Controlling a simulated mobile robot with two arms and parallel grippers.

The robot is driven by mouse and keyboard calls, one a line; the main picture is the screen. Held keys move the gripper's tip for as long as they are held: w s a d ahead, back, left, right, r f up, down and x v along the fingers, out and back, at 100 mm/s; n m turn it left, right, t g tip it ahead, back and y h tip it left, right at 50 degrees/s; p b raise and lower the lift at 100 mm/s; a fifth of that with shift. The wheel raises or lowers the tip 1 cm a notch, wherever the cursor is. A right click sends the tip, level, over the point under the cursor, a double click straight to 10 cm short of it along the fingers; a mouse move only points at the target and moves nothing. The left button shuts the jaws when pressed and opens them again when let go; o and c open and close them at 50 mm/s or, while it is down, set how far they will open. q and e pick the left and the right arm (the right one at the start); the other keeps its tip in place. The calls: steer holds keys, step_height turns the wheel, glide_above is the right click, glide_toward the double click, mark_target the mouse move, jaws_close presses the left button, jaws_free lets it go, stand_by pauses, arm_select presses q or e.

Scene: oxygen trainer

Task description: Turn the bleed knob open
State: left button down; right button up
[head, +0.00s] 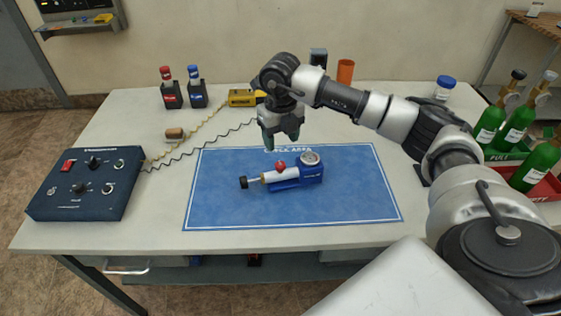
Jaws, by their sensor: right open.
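A small blue and white device (300,179) lies on the blue mat (350,205). It has a round gauge (311,158) on its right part, a red knob (281,167) on top near its middle and a black end piece (243,182) at its left. No label shows which part is the bleed knob. My right gripper (281,146) points down with open, empty jaws, above and behind the red knob in the picture and apart from it. My left gripper is not in view.
A dark blue control box (85,183) stands at the table's left, with cables leading to a yellow unit (242,97). Red and blue bottles in black holders, an orange cup (345,71) and a blue-lidded jar (444,88) stand behind. Green cylinders (514,127) stand at right.

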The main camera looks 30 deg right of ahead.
mark_target(281, 164)
step_height(281, 164, down, 9)
steer(key=shift+r+p, duration=0.1)
steer(key=shift+p, duration=0.35)
steer(key=c, duration=0.9)
